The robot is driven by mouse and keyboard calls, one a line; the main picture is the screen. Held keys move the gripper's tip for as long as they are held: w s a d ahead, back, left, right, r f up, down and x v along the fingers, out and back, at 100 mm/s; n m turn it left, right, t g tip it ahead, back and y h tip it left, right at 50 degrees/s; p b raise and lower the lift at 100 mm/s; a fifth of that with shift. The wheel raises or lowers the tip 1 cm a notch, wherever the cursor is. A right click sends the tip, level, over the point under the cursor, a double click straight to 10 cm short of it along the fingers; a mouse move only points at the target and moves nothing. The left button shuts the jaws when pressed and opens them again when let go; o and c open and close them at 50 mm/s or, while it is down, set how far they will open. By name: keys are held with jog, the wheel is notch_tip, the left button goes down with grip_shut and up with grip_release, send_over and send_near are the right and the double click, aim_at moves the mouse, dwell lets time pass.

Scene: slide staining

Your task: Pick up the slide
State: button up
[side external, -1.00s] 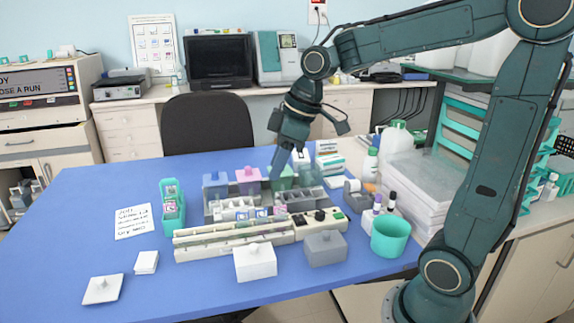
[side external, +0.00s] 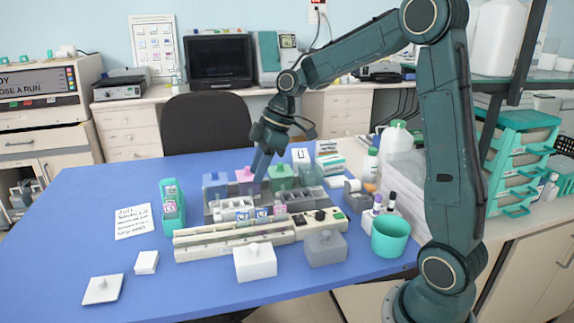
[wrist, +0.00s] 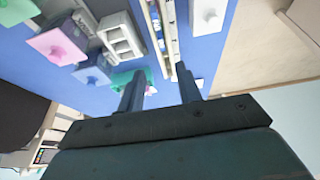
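In the side view, small slides with blue-marked labels (side external: 262,212) stand in the rack area at the middle of the table, behind the long cream bar. Another piece with a pink label shows in the small teal box (side external: 172,206) at the left. I cannot tell which slide is meant. My gripper (side external: 257,180) hangs above and behind the slides, near the pink-lidded jar. In the wrist view its two fingers (wrist: 160,88) are apart with nothing held between them. The slides are too small to make out clearly in the wrist view.
Lidded jars, blue (side external: 215,186), pink (side external: 248,176) and green (side external: 282,178), stand behind the slides. The long cream bar (side external: 235,240), a white block (side external: 255,264) and a grey block (side external: 326,250) are in front. A teal cup (side external: 390,238) stands at the right. The table's left side is mostly clear.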

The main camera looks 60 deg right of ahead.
aim_at(243, 212)
jog(key=x, duration=0.8)
jog(key=shift+s+x, duration=0.1)
jog(key=shift+x, duration=1.2)
jog(key=shift+s+x, duration=0.15)
jog(key=shift+x, duration=1.1)
grip_shut()
